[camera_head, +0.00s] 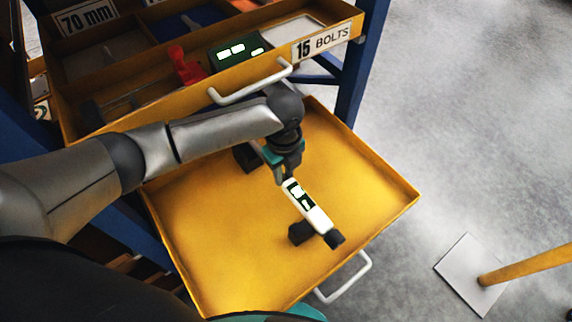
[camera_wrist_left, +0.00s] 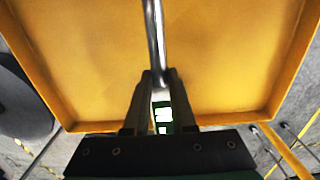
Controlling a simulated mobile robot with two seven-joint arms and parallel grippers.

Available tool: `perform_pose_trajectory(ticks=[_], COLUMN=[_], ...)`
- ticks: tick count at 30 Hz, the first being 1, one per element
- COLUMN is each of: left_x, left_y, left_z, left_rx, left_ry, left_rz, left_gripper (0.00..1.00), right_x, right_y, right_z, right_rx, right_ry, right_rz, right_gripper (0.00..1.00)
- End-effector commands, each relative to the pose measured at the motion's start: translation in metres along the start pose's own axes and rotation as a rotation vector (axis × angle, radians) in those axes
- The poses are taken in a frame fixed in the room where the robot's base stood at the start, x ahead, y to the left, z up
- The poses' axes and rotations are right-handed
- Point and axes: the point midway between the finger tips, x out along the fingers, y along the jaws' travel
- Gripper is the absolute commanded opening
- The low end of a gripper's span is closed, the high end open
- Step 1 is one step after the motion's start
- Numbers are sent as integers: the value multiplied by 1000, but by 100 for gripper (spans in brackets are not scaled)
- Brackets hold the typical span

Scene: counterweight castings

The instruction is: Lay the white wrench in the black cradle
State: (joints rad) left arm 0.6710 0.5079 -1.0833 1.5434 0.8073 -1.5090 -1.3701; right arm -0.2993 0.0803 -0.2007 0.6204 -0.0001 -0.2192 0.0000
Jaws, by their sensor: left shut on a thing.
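The white wrench (camera_head: 318,217) has a dark display panel with lit readouts and a black end. My left gripper (camera_head: 279,175) is shut on it, and the wrench slants down to the right over the yellow drawer. In the left wrist view the wrench's display (camera_wrist_left: 162,116) shows between the fingers (camera_wrist_left: 155,90), and a shiny metal shaft runs ahead of them. A black block of the cradle (camera_head: 300,233) is on the drawer floor beside and partly under the wrench. Another black block (camera_head: 246,157) shows behind my gripper. Whether the wrench touches the cradle cannot be told. My right gripper is not in view.
The open yellow drawer (camera_head: 215,255) has raised rims and a white handle (camera_head: 345,283). Above it, a drawer labelled 15 BOLTS (camera_head: 322,42) holds a red object (camera_head: 186,66) in compartments. Most of the lower drawer's floor is bare. A blue post (camera_head: 362,65) stands behind.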

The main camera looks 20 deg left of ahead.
Motion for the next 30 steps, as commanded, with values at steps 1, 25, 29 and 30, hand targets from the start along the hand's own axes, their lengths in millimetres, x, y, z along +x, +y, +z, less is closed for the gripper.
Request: perform_pose_trajectory(ticks=[1,25,29,30], left_x=[-2,28,38,40], left_y=[-1,-2,-2,-2], left_z=[0,0,0,0], left_rx=[0,1,0,0], left_ry=[0,2,2,1], left_rz=[-4,-4,-4,-4], left_gripper=[0,0,0,0], right_x=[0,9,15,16], right_y=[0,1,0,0], right_z=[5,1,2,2], right_rx=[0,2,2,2], right_ry=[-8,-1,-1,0], right_rz=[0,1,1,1], right_gripper=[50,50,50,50])
